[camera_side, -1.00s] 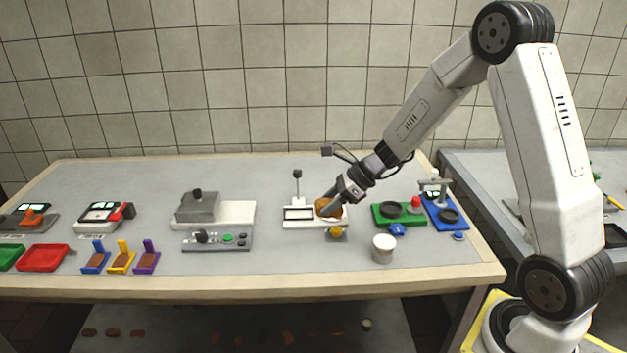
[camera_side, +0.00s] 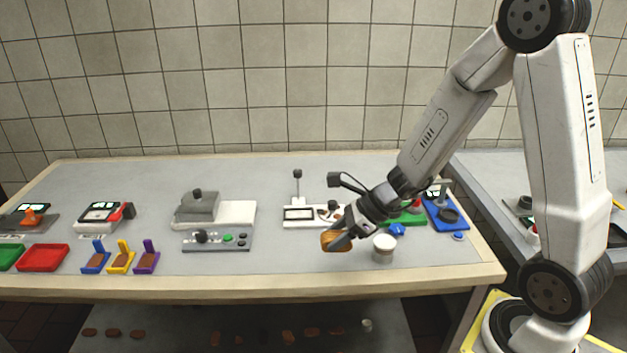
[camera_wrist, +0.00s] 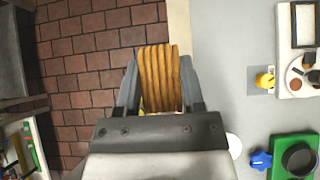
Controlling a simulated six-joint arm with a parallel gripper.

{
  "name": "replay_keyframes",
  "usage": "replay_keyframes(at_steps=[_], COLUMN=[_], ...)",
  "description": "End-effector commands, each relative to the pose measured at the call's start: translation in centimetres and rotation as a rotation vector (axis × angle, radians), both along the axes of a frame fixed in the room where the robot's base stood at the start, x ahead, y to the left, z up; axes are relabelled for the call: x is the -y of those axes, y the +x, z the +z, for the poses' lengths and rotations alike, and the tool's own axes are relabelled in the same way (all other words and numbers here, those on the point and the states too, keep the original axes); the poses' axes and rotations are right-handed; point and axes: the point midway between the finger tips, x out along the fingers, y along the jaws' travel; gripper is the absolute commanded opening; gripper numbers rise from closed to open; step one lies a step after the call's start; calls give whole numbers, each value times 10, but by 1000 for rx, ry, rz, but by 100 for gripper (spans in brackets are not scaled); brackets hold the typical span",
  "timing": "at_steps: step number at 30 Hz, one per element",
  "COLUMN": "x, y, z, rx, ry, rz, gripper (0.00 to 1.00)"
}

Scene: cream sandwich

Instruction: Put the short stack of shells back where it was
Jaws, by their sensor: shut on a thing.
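The short stack of shells, an orange-brown ribbed bundle (camera_side: 335,241), is held in my gripper (camera_side: 345,232) above the front of the table. In the wrist view the stack (camera_wrist: 160,85) stands on edge between the two fingers, which are shut on its sides. Several shells lie face to face in it. The white station (camera_side: 297,214) with a rectangular frame is behind the stack. Its round plate (camera_wrist: 300,72) shows at the right in the wrist view, with small dark parts on it. The spot where the stack was picked up cannot be told for sure.
A white cup (camera_side: 384,248) stands just right of the stack. A yellow knob (camera_wrist: 264,81) sits before the white station. The grey press (camera_side: 217,225) is left; the table between is clear.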

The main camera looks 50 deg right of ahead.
Motion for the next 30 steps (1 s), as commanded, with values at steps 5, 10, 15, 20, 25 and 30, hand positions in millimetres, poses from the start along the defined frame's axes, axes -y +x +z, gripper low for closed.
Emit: replay_keyframes(at_steps=[5,10,15,20,25,30], x=[0,0,0,0,0,0], y=[16,39,62,85,100,114], z=[-8,-18,-29,-39,-56,-74], rx=[-2,-2,-2,-2,-3,-3], ry=[1,0,0,0,1,1], rz=[1,1,0,1,0,0], gripper=[0,0,0,0,0,0])
